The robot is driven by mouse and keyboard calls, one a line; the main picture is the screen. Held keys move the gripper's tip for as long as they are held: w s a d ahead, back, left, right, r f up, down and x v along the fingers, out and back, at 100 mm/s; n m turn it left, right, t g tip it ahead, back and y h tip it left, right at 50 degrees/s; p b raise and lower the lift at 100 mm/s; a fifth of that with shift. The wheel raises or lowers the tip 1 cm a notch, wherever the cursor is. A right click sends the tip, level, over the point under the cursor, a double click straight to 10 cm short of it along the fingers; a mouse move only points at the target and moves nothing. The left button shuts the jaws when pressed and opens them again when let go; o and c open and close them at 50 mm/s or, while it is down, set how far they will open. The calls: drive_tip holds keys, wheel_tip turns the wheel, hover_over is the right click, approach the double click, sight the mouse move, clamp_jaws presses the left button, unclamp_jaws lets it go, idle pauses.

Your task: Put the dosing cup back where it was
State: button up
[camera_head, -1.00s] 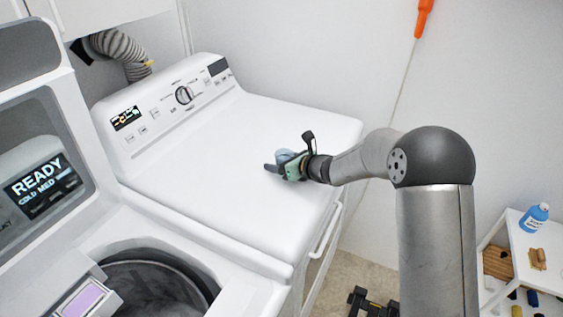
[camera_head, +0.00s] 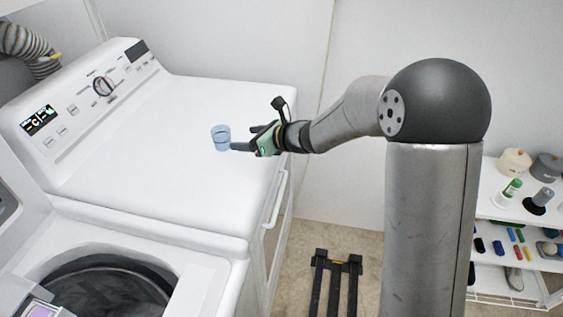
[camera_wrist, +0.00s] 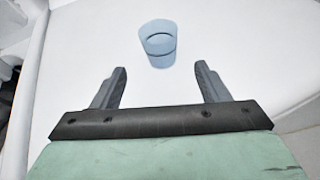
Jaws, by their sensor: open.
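The dosing cup (camera_head: 221,138) is a small translucent blue cup. It stands upright on the white top of the dryer (camera_head: 180,185), towards the right side of that top. In the wrist view the cup (camera_wrist: 158,45) stands just beyond the fingertips, near the middle of the gap. My gripper (camera_wrist: 161,70) is open and empty, with its two dark fingers apart. In the head view my gripper (camera_head: 236,147) is at the right of the cup, pointing left at it. One finger overlaps the cup's edge there; the wrist view shows them apart.
The open washer (camera_head: 100,285) is at the lower left. The control panel (camera_head: 95,95) runs along the back of the dryer. A white shelf (camera_head: 500,205) with bottles and small items stands at the right. A black stand (camera_head: 337,275) is on the floor. The dryer top is otherwise clear.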

drive_tip(key=s+d+n+g, duration=0.1)
drive_tip(key=s+n, duration=0.1)
drive_tip(key=s+d+r+n+h, duration=0.1)
drive_tip(key=s+d+n, duration=0.1)
drive_tip(key=s, duration=0.1)
drive_tip(key=s+d+n+g, duration=0.1)
drive_tip(key=s+n, duration=0.1)
drive_tip(key=s, duration=0.1)
drive_tip(key=shift+s+d+r+n+g, duration=0.1)
drive_tip(key=shift+d+r+n+g, duration=0.05)
drive_tip(key=shift+r+n+g, duration=0.2)
drive_tip(key=s+d+f+n+g+h, duration=0.2)
drive_tip(key=s+d+n+h, duration=0.9)
drive_tip(key=s+d+n, duration=0.6)
drive_tip(key=s+d+f, duration=0.1)
drive_tip(key=s+d, duration=0.5)
drive_tip(key=d, duration=0.1)
drive_tip(key=shift+s, duration=0.35)
